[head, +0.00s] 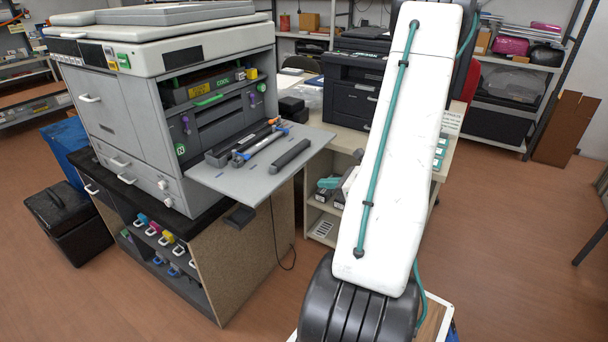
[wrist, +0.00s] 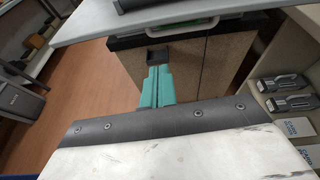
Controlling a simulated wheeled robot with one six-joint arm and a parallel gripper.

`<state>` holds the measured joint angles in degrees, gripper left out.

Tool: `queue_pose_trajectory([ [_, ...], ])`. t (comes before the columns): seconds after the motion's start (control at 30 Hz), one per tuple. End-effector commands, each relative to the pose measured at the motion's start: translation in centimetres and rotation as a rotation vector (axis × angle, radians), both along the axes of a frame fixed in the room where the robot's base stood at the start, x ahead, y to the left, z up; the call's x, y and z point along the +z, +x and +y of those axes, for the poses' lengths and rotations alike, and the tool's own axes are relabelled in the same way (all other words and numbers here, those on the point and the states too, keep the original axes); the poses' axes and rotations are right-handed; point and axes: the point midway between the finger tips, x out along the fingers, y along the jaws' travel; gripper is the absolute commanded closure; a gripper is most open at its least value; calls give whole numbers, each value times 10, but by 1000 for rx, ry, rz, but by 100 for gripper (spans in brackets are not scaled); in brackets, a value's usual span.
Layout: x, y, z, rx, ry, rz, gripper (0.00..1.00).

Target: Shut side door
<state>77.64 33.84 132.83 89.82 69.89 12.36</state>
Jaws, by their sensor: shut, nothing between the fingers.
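The large grey and white copier (head: 165,110) stands at the left on a dark-topped cabinet. Its side door (head: 215,178) appears to be the grey panel folded down flat, level and wide open. Several long dark parts (head: 262,142) lie on or just above it, in front of the open bay. In the wrist view, the door's edge (wrist: 190,24) crosses the top. My gripper (wrist: 155,76) shows there as teal fingers, shut and empty, below the door's edge and apart from it in the picture. The head view does not show my gripper; my white arm covers the middle right.
A small black block (head: 240,215) juts out below the door, by the cabinet's speckled side (head: 245,250). A low shelf unit (head: 322,218) with cartridges stands right of it; a black printer (head: 352,88) is on top. Wooden floor is clear in front.

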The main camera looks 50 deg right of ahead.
Motion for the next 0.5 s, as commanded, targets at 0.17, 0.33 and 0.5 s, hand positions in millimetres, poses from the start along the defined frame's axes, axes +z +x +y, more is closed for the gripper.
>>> queue_pose_trajectory([
  [0.17,-14,-5,-13,-70,33,-2,100],
  [0.33,-22,20,-10,-65,32,-2,100],
  [0.5,-34,56,-7,-62,32,-1,100],
])
